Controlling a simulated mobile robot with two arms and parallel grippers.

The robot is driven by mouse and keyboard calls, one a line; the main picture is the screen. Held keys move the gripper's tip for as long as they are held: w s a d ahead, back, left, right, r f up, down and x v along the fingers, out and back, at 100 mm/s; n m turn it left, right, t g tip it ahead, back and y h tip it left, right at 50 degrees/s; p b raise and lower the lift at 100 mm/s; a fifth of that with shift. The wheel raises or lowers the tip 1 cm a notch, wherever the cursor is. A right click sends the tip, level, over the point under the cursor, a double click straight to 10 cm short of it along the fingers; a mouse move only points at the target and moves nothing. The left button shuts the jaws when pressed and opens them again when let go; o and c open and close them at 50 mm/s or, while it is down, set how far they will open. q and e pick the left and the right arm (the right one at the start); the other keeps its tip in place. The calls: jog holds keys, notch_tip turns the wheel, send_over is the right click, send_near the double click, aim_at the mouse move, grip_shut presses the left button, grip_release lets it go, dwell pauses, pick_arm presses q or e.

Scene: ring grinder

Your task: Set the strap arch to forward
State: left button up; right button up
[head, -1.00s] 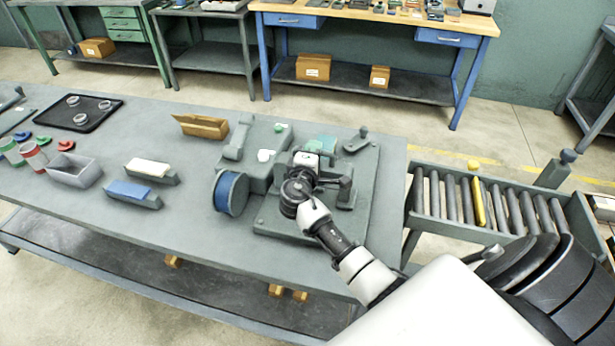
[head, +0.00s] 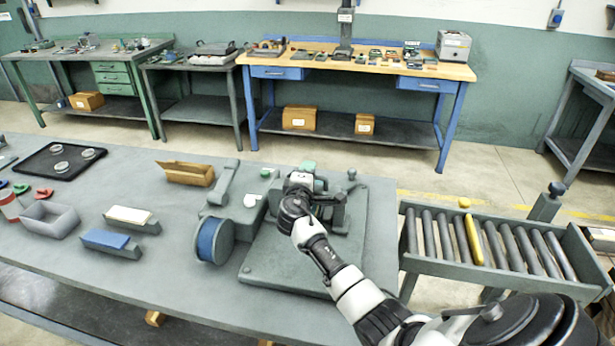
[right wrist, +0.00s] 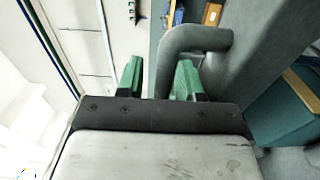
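The ring grinder stands on the long grey table, with a dark grey base plate (head: 285,262) and a blue-faced wheel (head: 212,240) at its left. My right gripper (head: 318,185) is over the machine, and my arm hides part of it. In the right wrist view, a thick grey bent bar (right wrist: 195,38), which looks like the strap arch, rises between the green fingers of my right gripper (right wrist: 160,76) and curves right. The fingers are apart, with a gap to the bar on the left; contact on the right is unclear. My left gripper is out of view.
A tan open box (head: 187,174), a grey bin (head: 50,220) and a black tray with rings (head: 40,168) are on the table's left part. A roller conveyor (head: 500,245) adjoins at right. Bare tabletop lies in front of the wheel.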

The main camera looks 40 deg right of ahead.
jog(key=shift+o, duration=0.2)
jog(key=shift+w+f, duration=0.1)
jog(key=shift+f, duration=0.1)
jog(key=b+v, duration=0.2)
jog(key=v, duration=0.8)
jog(key=shift+s+a, duration=0.2)
jog(key=shift+s, duration=0.15)
